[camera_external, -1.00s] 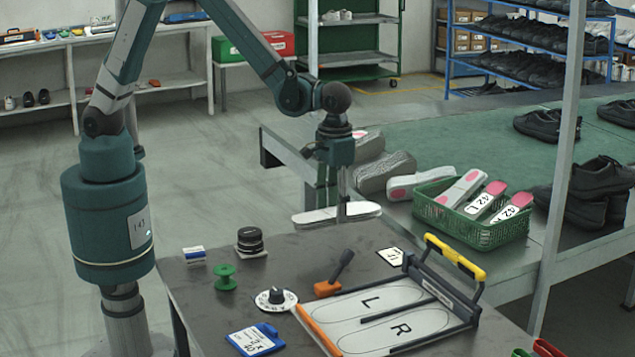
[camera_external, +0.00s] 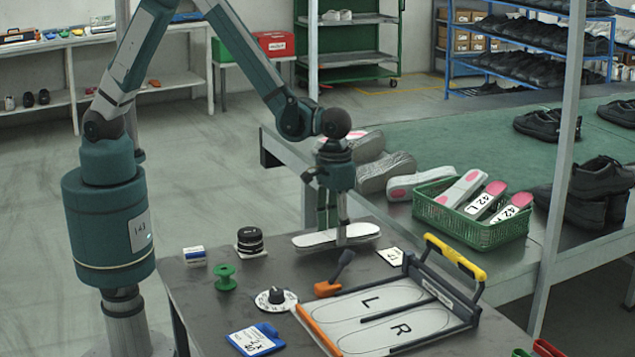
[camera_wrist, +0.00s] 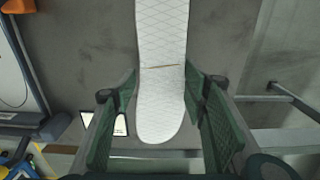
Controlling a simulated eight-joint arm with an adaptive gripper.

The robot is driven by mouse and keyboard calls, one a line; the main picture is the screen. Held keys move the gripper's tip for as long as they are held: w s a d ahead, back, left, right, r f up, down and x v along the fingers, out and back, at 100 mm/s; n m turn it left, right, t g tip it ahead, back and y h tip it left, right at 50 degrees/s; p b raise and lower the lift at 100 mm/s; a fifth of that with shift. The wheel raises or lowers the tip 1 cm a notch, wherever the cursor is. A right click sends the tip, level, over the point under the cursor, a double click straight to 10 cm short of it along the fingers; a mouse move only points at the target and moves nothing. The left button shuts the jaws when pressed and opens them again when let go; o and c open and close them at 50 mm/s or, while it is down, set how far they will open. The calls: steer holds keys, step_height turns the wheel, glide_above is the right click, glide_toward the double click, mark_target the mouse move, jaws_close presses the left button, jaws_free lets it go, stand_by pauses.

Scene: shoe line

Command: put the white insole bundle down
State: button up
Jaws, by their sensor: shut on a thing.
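The white insole bundle (camera_external: 318,240) is a flat white stack with a dark underside and a thin tan band around its middle. It lies level at the back edge of the dark table (camera_external: 215,300), at or just above its surface; I cannot tell if it touches. My gripper (camera_external: 341,236) points down over it, its fingers on either side. In the wrist view the bundle (camera_wrist: 163,75) runs lengthwise between my green fingers (camera_wrist: 160,95), which are shut on its sides.
A fixture (camera_external: 385,315) with L and R outlines and an orange-handled tool (camera_external: 328,288) stand to the right. A white tag card (camera_external: 391,257) is close by. A black round stack (camera_external: 250,241), green spool (camera_external: 225,277) and dial (camera_external: 276,299) are left. A green basket (camera_external: 470,226) holds insoles.

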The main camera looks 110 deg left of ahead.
mark_target(334, 233)
steer(key=shift+f, duration=0.75)
steer(key=shift+f, duration=0.15)
steer(key=o, duration=0.9)
steer(key=shift+r, duration=0.2)
step_height(334, 233, up, 12)
steer(key=shift+f+p, duration=0.1)
steer(key=shift+p, duration=1)
